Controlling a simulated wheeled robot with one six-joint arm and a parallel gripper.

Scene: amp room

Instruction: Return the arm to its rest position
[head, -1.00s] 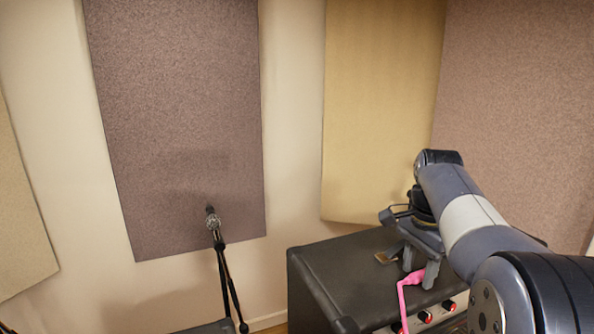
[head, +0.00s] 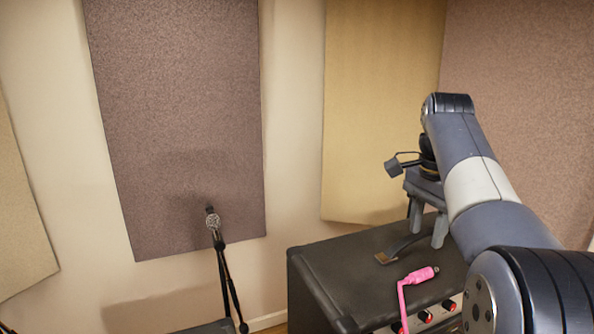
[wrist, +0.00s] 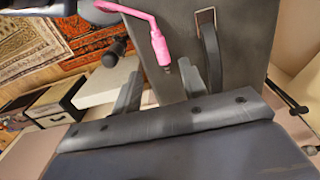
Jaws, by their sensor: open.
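My gripper (head: 428,226) is open and empty above the black amplifier (head: 335,265). Its fingers point down and are apart from the amplifier's top. In the wrist view, its two fingers (wrist: 172,88) show with a gap between them. A pink cable with a plug (head: 420,275) lies on the amplifier's top near the front edge and bends down over the front panel. The plug also shows in the wrist view (wrist: 160,48), beyond the fingers and not held.
The amplifier has a strap handle (head: 405,246) on top and red-capped knobs (head: 425,316) in front. A microphone on a stand (head: 213,222) stands to the left. Acoustic panels (head: 180,130) cover the walls behind. Patterned rugs (wrist: 50,45) show in the wrist view.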

